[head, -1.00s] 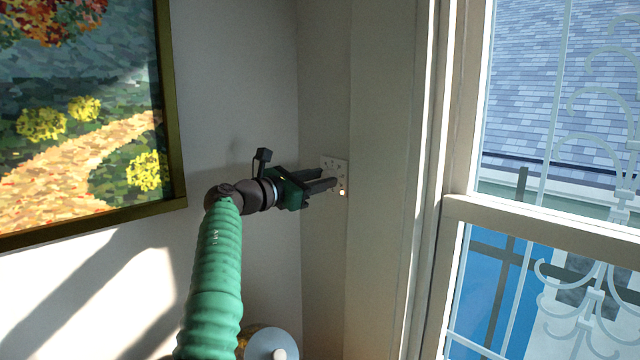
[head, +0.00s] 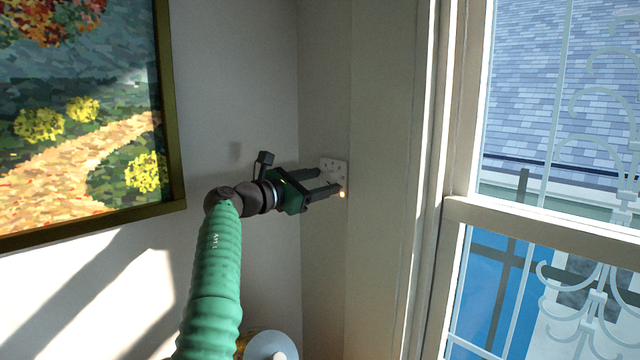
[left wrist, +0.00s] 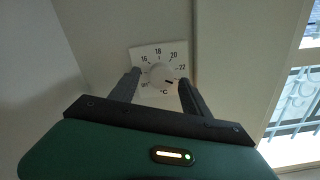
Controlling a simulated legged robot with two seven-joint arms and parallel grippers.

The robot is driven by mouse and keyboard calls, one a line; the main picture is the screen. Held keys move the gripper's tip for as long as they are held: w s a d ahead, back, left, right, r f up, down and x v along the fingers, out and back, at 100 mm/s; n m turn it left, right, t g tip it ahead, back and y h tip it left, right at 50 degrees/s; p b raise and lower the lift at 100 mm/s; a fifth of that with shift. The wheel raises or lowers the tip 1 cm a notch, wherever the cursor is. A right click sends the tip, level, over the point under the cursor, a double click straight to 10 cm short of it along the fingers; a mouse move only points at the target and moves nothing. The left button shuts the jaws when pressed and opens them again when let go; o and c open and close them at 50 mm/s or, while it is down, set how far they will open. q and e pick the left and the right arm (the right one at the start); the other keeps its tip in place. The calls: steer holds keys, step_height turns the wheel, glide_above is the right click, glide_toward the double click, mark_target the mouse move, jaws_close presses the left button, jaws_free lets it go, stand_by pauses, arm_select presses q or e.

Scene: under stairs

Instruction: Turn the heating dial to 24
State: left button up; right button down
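The heating dial is a white plate (head: 334,168) on the narrow wall beside the window. In the left wrist view its round white knob (left wrist: 160,74) sits amid printed numbers; 16, 18, 20 and 22 are readable. A dark pointer mark on the knob aims right and slightly down, below 22, towards the right finger, which hides that part of the scale. My left gripper (head: 329,179) is open in front of the dial. In the left wrist view its fingers (left wrist: 159,78) stand on either side of the knob, with gaps. My right gripper is not in view.
A framed landscape painting (head: 85,115) hangs on the left wall. A window with a white frame (head: 540,222) and ornate bars is at the right. A round pale object (head: 270,345) stands low beside my arm. A small glow (head: 343,195) shows below the dial.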

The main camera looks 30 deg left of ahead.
arm_select(q)
steer(key=shift+s+r, duration=0.1)
steer(key=b+v, duration=0.8)
steer(key=v, duration=0.8)
steer(key=shift+s+a, duration=0.25)
steer(key=shift+s, duration=0.1)
